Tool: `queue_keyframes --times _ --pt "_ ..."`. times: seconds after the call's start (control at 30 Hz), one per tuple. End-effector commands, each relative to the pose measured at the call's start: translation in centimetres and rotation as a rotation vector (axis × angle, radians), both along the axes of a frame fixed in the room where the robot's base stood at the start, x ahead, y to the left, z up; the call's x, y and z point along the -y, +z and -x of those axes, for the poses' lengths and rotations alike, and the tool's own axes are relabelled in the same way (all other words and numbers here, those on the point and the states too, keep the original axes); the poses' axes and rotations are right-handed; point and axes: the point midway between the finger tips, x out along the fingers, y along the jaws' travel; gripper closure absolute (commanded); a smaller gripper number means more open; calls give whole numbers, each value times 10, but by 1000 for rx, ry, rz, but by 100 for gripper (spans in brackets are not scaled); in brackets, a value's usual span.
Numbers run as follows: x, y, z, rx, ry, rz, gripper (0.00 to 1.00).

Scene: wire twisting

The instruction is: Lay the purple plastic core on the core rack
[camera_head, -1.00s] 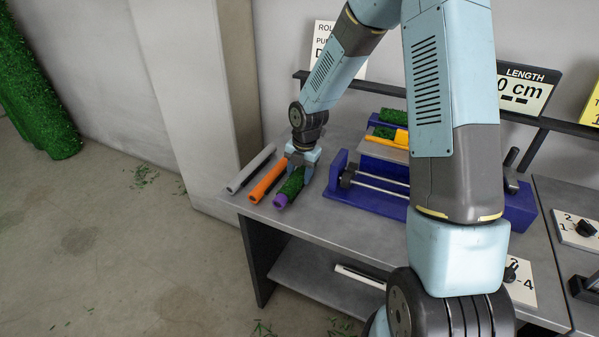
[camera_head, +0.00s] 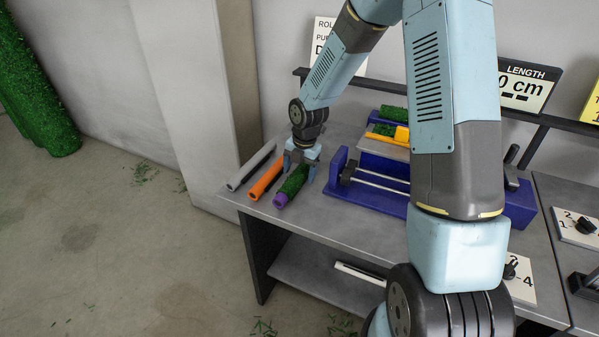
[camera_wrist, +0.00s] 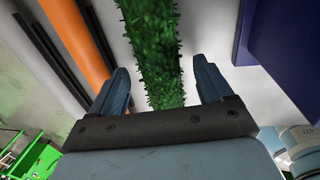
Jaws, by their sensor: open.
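The purple plastic core (camera_head: 281,200) lies at the table's left end, its purple end facing the front edge. Green bristly material covers the rest of it and also shows in the wrist view (camera_wrist: 152,45). My gripper (camera_head: 301,172) is above it, fingers spread. In the wrist view my gripper (camera_wrist: 161,78) has one finger on each side of the green length, with gaps on both sides. An orange core (camera_head: 266,179) and a grey core (camera_head: 251,167) lie to its left, roughly parallel. Dark rails (camera_wrist: 50,62) beside the orange core appear to be the core rack.
A blue twisting fixture (camera_head: 368,205) with metal rods stands to the right of the cores. Behind it are green pieces (camera_head: 393,114) and a yellow part (camera_head: 402,134). The table's front edge is close to the purple end.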

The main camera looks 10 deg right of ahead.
Motion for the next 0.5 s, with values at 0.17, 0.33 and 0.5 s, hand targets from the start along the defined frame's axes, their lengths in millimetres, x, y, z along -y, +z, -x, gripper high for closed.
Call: queue_keyframes --times 0.17,0.33,0.5 --pt "4 27 1 4 -3 0 20" --pt "7 61 3 5 -4 1 20" --pt "11 93 5 5 -5 1 20"
